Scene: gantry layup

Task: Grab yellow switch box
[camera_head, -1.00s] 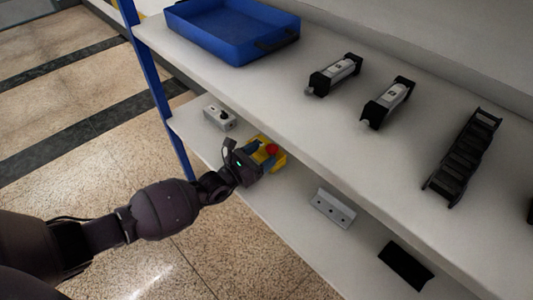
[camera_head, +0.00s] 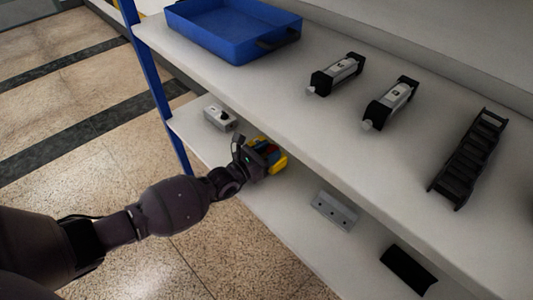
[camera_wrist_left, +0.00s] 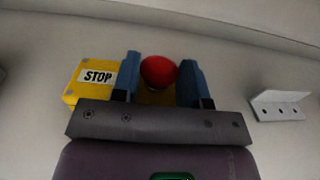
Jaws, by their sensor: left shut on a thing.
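The yellow switch box (camera_head: 279,163) is on the lower shelf, partly hidden behind my left gripper (camera_head: 264,155) in the head view. In the left wrist view the box (camera_wrist_left: 87,82) shows a STOP label and a red button (camera_wrist_left: 159,71). The two blue fingers of my left gripper (camera_wrist_left: 158,80) stand on either side of the red button. The gripper is shut on the box. The wrist view does not show whether the box touches the shelf. My right gripper is not in view.
On the lower shelf (camera_head: 270,218) are a grey box (camera_head: 220,117) to the left, a grey bracket (camera_head: 334,210) and a black part (camera_head: 407,269) to the right. The upper shelf (camera_head: 300,115) overhangs it and holds a blue tray (camera_head: 232,34), two cylinders and a black cable chain (camera_head: 467,158).

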